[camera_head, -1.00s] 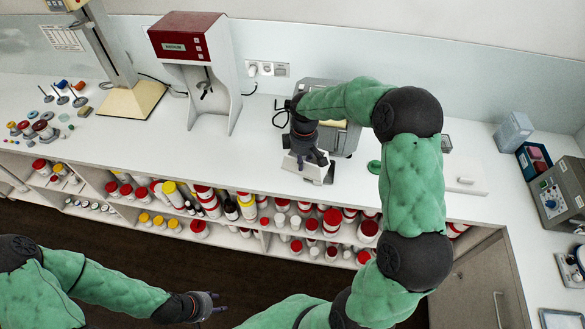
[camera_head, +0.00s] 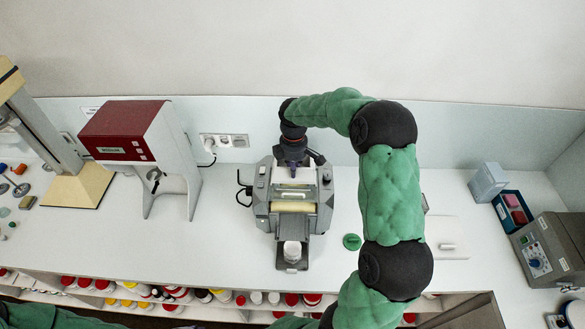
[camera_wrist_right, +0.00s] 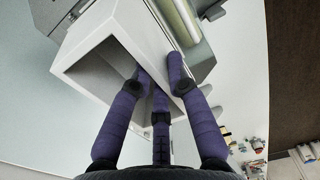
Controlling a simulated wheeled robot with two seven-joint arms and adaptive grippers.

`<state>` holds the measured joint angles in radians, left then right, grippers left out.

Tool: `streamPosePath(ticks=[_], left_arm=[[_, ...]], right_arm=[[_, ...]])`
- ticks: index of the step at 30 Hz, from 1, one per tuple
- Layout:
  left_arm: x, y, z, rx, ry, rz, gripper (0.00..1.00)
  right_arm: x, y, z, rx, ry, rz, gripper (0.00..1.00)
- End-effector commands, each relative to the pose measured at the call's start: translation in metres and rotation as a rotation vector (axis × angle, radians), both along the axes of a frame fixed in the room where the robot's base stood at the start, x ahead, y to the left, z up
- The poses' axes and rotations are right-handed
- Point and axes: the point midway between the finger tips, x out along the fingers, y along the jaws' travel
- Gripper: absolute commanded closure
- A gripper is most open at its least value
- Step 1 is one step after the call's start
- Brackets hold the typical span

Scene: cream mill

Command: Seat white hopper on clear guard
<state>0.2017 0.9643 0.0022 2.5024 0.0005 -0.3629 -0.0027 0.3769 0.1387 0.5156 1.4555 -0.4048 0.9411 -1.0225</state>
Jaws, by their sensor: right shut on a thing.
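The white hopper (camera_wrist_right: 112,60) is a pale box with an open rectangular mouth, large in the right wrist view. My right gripper (camera_wrist_right: 160,88) is shut on its wall, with purple fingers on either side. In the head view the right gripper (camera_head: 294,160) is at the upper back part of the grey mill (camera_head: 262,205), and the pale hopper (camera_head: 293,174) shows just below it. The clear guard cannot be made out clearly; whether the hopper touches it, I cannot tell. My left gripper is out of view.
A cream roller (camera_head: 293,206) lies across the mill's front. A white jar (camera_head: 292,251) stands on its front tray. A green lid (camera_head: 352,242) lies to the right. The red-topped vacuum unit (camera_head: 130,132) stands left, with clear counter between.

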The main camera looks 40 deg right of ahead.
Motion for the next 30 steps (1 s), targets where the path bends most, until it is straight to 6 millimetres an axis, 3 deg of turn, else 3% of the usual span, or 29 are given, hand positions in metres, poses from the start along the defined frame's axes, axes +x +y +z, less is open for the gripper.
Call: streamPosePath(ticks=[8,22,30], left_arm=[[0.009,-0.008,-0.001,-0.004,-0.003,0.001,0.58],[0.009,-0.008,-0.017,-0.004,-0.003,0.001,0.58],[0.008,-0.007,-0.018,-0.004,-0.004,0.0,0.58]], right_arm=[[0.009,-0.008,0.001,-0.004,-0.005,0.0,1.0],[0.008,-0.007,-0.027,-0.003,-0.004,-0.001,1.0],[0.007,-0.006,-0.029,-0.004,-0.007,-0.001,1.0]])
